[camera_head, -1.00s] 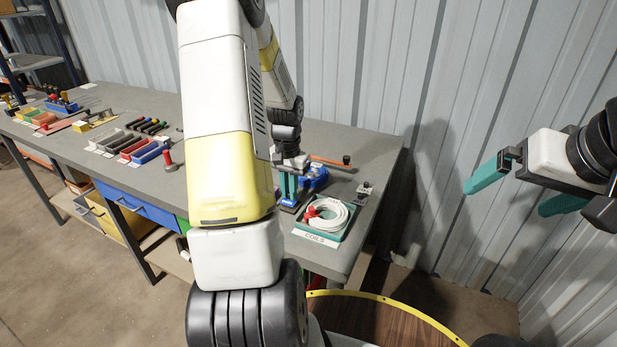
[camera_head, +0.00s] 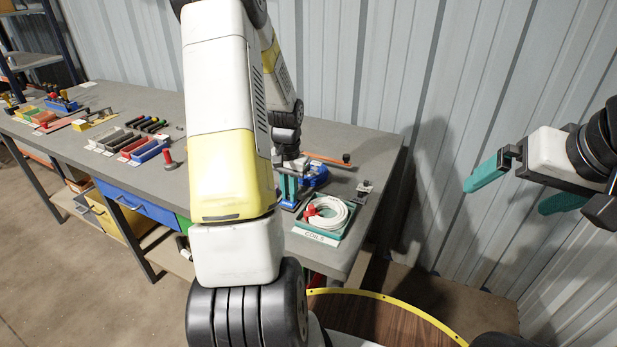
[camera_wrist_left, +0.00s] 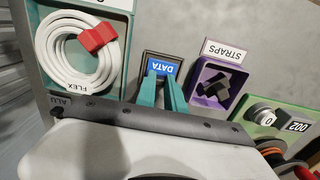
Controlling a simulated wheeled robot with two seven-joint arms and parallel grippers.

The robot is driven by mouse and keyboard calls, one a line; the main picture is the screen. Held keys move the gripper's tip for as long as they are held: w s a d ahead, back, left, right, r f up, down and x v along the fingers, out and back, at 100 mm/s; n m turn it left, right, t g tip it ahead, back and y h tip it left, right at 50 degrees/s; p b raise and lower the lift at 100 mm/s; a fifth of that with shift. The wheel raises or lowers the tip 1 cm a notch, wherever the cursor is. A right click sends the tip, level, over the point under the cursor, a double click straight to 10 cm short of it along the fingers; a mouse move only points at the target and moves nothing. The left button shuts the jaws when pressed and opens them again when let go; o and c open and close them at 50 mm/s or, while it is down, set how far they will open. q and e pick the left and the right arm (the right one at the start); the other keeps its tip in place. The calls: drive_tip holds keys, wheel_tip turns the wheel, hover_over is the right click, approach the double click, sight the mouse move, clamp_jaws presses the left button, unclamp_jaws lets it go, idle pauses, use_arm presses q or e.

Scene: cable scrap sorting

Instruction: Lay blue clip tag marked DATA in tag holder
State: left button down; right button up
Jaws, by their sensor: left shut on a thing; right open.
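The blue clip tag marked DATA (camera_wrist_left: 163,68) shows in the left wrist view at the tips of my left gripper (camera_wrist_left: 162,84). The gripper's teal fingers are shut on it. The tag lies over or within the dark, pale-edged frame of the tag holder (camera_wrist_left: 147,55); I cannot tell whether it touches the bottom. In the head view my left gripper (camera_head: 289,186) points down at the bench's right end, partly hidden by my arm. My right gripper (camera_head: 512,190) is open and empty in the air at the right, away from the bench.
A teal tray (camera_head: 330,237) holds a white cable coil (camera_head: 338,215) with a red clip. Coloured bins (camera_head: 152,150) lie farther left on the grey bench (camera_head: 220,105).

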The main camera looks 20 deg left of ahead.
use_arm(q)
drive_tip(key=c, duration=1.3)
unclamp_jaws()
drive_tip(key=shift+c, duration=0.2)
drive_tip(key=shift+r, duration=3.5)
